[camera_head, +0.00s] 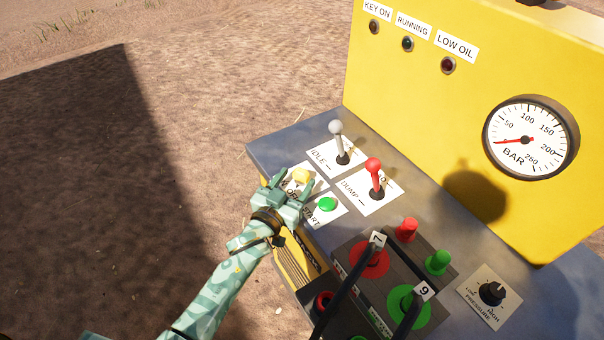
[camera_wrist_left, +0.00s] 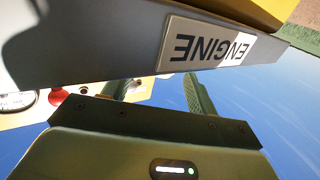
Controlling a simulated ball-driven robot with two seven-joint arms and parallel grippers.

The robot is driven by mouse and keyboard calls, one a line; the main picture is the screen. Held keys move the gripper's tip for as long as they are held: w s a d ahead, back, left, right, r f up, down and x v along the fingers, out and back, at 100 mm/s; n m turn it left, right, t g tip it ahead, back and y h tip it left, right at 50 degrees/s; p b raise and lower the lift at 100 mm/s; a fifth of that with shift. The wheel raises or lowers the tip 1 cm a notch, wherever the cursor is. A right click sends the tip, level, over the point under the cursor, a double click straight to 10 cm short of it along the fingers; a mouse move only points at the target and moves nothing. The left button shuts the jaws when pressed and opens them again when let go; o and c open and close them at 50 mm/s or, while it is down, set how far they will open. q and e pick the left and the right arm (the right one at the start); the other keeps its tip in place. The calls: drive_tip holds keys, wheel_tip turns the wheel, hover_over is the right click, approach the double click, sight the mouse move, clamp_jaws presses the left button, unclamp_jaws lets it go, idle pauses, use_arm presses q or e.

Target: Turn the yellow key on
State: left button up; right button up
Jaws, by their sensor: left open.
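The yellow key (camera_head: 301,176) stands on a white label with partly hidden lettering, at the left end of the grey control panel (camera_head: 280,147). My left gripper (camera_head: 283,182) is at the panel's left edge with its fingers open, close beside the key. I cannot tell whether a finger touches the key. In the left wrist view my two green fingers (camera_wrist_left: 160,90) point toward the panel, and the panel edge with an ENGINE label (camera_wrist_left: 210,45) covers part of the view. The key cannot be made out there. My right gripper is not in view.
A green START button (camera_head: 327,204) sits just right of the key. A grey IDLE lever (camera_head: 338,136) and a red DUMP lever (camera_head: 374,172) stand behind. Dark handles (camera_head: 345,285) rise in front. A yellow housing (camera_head: 440,110) with a gauge (camera_head: 527,139) closes the back.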

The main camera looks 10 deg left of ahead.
sight(299, 175)
use_arm(q)
drive_tip(key=shift+b+x, duration=0.4)
drive_tip(key=shift+x, duration=1.5)
drive_tip(key=c, duration=1)
